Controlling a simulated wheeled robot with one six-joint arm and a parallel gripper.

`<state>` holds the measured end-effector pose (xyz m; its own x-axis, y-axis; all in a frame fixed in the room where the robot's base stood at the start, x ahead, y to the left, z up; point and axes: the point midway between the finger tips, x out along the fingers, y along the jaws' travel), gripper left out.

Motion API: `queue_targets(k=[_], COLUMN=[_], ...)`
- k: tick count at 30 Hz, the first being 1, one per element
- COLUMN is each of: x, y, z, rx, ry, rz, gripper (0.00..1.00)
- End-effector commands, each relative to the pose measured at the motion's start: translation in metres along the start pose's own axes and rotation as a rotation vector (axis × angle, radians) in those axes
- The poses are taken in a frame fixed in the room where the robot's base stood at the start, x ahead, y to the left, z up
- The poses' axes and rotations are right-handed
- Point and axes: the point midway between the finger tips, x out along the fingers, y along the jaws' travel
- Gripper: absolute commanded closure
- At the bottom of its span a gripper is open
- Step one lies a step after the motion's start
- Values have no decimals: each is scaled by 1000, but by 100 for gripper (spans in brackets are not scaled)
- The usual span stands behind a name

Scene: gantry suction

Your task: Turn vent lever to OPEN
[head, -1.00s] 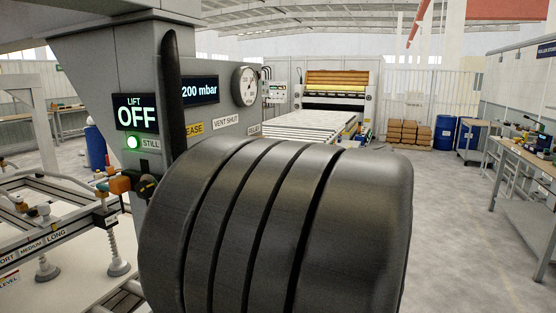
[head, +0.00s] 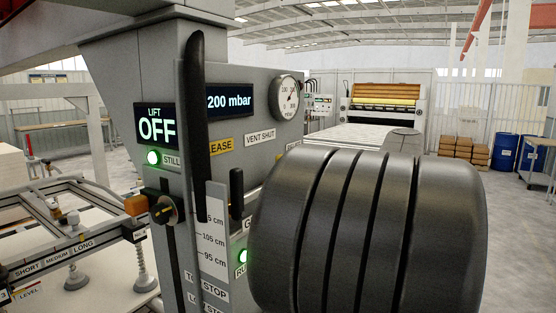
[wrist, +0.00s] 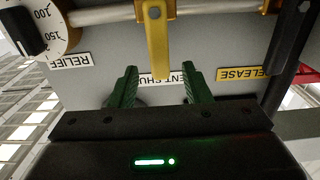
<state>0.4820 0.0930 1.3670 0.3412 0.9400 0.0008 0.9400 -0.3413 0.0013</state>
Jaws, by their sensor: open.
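A yellow lever (wrist: 157,38) shows in the wrist view, running from a pale pipe (wrist: 105,13) to the VENT SHUT label (wrist: 149,78), which it partly covers. My gripper (wrist: 160,72) is open, with one green finger on each side of the lever's end. It does not visibly touch the lever; how deep the lever sits between the fingers is unclear. In the head view the VENT SHUT label (head: 260,136) shows on the grey panel, while my dark arm link hides my gripper and the yellow lever.
RELIEF (wrist: 71,60) and RELEASE (wrist: 243,73) labels flank the lever. A dial (wrist: 50,32) with a black knob is at upper left. In the head view a long black handle (head: 195,110) stands before the panel, beside the LIFT OFF display (head: 156,126) and round gauge (head: 287,97).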

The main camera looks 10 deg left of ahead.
Motion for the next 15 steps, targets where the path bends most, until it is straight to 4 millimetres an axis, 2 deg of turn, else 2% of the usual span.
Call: queue_targets(k=[7,15], x=[40,63], y=[-1,0], z=[-2,0], rx=[2,2], ry=[-1,-1], rz=[-5,-2], gripper=[56,56])
